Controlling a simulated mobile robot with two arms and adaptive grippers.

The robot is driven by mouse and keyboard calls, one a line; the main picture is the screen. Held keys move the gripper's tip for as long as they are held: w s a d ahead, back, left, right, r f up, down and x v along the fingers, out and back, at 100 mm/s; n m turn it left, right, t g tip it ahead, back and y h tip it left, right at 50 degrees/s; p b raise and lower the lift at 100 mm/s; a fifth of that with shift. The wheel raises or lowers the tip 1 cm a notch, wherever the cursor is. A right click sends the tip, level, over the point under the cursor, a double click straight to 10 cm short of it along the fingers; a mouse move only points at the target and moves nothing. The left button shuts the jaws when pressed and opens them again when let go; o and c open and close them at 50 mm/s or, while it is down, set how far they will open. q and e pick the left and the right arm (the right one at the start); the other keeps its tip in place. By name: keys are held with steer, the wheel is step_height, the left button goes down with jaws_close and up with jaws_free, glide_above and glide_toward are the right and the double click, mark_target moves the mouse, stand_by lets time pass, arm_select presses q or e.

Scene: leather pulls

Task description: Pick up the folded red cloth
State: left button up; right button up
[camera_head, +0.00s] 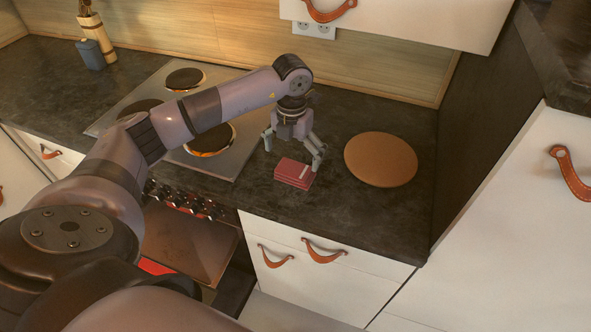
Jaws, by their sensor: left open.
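The folded red cloth (291,175) lies flat on the dark countertop, near its front edge, between the stove and a round brown board. It is a small stack with a pale stripe near its right end. My left gripper (293,152) points down just above and behind the cloth. Its fingers are spread open, one to the left and one at the right by the cloth's far right corner. I cannot tell whether the right finger touches the cloth. Nothing shows between the fingers. My right gripper is not in view.
A round brown board (381,159) lies right of the cloth. A stove top (226,165) with several burners is to the left. A dark tall panel (482,130) bounds the counter at right. A white cabinet (400,18) hangs above. Utensils (97,32) stand at the far left.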

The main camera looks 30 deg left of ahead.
mark_target(295, 170)
arm_select(q)
steer(key=shift+d+f+p, duration=0.1)
steer(key=shift+f+p, duration=0.2)
steer(key=f+p, duration=0.1)
steer(key=f, duration=0.2)
steer(key=shift+w+d+f+p, duration=0.1)
steer(key=shift+d+f+p, duration=0.1)
steer(key=shift+f+p, duration=0.15)
steer(key=shift+f, duration=0.45)
steer(key=c, duration=1)
